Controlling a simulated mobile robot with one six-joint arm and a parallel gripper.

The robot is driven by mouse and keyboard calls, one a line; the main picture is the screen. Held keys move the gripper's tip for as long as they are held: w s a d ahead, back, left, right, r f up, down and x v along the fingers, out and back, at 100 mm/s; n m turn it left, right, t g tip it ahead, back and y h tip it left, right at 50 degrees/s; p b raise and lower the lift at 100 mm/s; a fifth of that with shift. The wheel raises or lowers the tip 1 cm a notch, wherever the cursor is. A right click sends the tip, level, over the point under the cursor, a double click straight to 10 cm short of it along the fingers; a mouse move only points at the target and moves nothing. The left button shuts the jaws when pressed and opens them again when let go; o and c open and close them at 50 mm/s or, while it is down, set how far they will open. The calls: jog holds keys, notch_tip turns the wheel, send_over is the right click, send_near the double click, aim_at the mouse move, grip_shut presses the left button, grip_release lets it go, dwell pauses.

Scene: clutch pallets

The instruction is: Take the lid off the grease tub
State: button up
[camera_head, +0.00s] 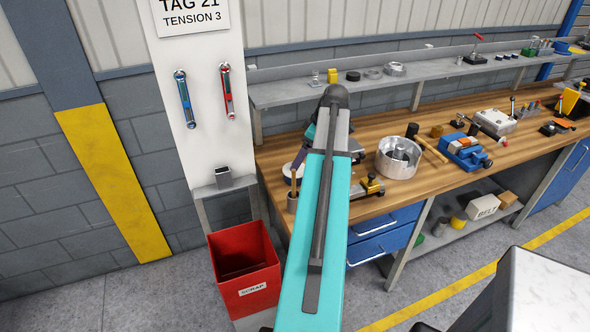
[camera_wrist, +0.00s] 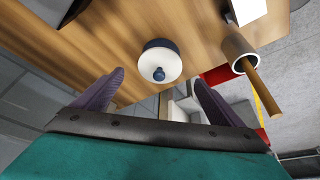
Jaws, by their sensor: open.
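The grease tub (camera_wrist: 149,44) shows in the wrist view as a round dark-blue body, mostly hidden under its lid. The pale round lid (camera_wrist: 163,55) is on the tub and has a small dark-blue knob (camera_wrist: 159,74). My gripper (camera_wrist: 159,80) is open, with its two purple fingers apart on either side of the knob in the picture; nothing is held between them. I cannot tell how far the fingers are from the lid. In the head view my arm hides most of this spot; a pale disc (camera_head: 290,171), likely the lid, shows at its left.
A grey cup (camera_wrist: 236,46) with a wooden handle (camera_wrist: 258,83) in it stands right of the tub in the wrist view. The wooden bench (camera_head: 265,160) holds a metal housing (camera_head: 393,168) and a blue vise (camera_head: 465,150). A red scrap bin (camera_head: 245,280) stands below the bench's left end.

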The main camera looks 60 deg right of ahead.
aim_at(286, 171)
jog(key=shift+f, duration=0.1)
jog(key=shift+w+p+x, duration=0.2)
jog(key=shift+p+x, duration=0.8)
jog(key=shift+x, duration=0.15)
jog(key=shift+p+x, duration=0.4)
jog(key=shift+x, duration=0.9)
jog(key=c, duration=1.1)
